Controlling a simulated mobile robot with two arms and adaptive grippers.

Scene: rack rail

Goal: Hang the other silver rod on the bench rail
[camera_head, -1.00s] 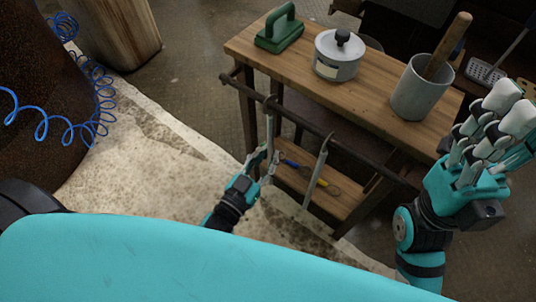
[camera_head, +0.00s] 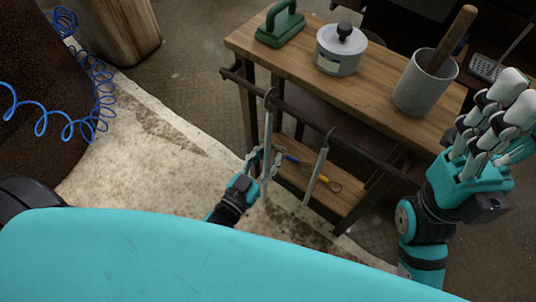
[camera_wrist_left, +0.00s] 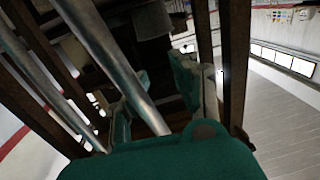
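One silver rod (camera_head: 268,130) stands upright with its hooked top at the dark bench rail (camera_head: 300,118), seemingly over it. My left gripper (camera_head: 264,165) is around its lower part, fingers spread apart on either side. In the left wrist view, the rod (camera_wrist_left: 115,60) passes between the fingers (camera_wrist_left: 155,105), with a visible gap to the right finger. A second silver rod (camera_head: 317,170) hangs from the rail to the right; a rod also shows at left in the wrist view (camera_wrist_left: 42,80). My right gripper (camera_head: 492,130) is raised at the right, away from the rods; its grip is unclear.
The wooden bench (camera_head: 375,95) carries a green-handled tool (camera_head: 280,28), a lidded pot (camera_head: 340,52) and a grey crock (camera_head: 424,85) with a wooden handle. A lower shelf (camera_head: 335,195) holds small tools. Pale floor lies left of the bench.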

